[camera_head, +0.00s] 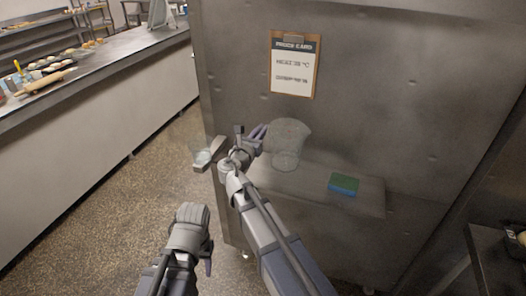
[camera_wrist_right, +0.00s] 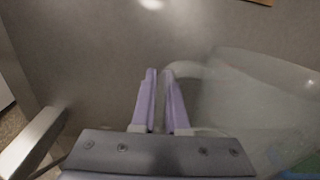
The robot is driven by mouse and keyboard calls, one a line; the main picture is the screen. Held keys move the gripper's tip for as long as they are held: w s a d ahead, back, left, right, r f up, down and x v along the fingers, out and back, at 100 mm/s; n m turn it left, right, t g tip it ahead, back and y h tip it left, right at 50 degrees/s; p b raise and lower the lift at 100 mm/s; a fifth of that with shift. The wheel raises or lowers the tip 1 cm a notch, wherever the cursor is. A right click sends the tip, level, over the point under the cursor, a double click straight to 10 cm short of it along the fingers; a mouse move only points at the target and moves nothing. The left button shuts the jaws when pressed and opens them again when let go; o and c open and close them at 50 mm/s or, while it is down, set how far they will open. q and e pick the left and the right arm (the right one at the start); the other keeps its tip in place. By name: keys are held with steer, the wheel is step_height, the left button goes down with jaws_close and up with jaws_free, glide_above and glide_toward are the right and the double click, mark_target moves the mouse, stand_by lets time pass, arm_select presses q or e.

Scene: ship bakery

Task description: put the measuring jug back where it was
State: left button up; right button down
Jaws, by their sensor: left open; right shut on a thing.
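The clear measuring jug (camera_head: 290,132) is in front of the metal wall panel, over the left part of a narrow ledge (camera_head: 300,187). I cannot tell whether its base touches the ledge. My right gripper (camera_head: 262,133) is shut on the jug's handle, to the left of its body. In the right wrist view the jug (camera_wrist_right: 255,95) fills the right side, with its handle between the purple fingers (camera_wrist_right: 160,72). My left gripper (camera_head: 192,222) is lower left in the head view, apart from the jug and empty; its fingertips hardly show.
A green and blue sponge (camera_head: 343,185) lies on the ledge, right of the jug. A proofing card (camera_head: 294,66) hangs on the wall above. A small grey bracket-like piece (camera_head: 208,154) sticks out left of the ledge. A long counter (camera_head: 95,80) runs at left; the floor between is clear.

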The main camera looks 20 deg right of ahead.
steer(key=shift+f+b, duration=1.9)
steer(key=shift+f, duration=0.5)
steer(key=shift+f, duration=0.15)
steer(key=c, duration=0.9)
jaws_free()
steer(key=shift+r, duration=0.2)
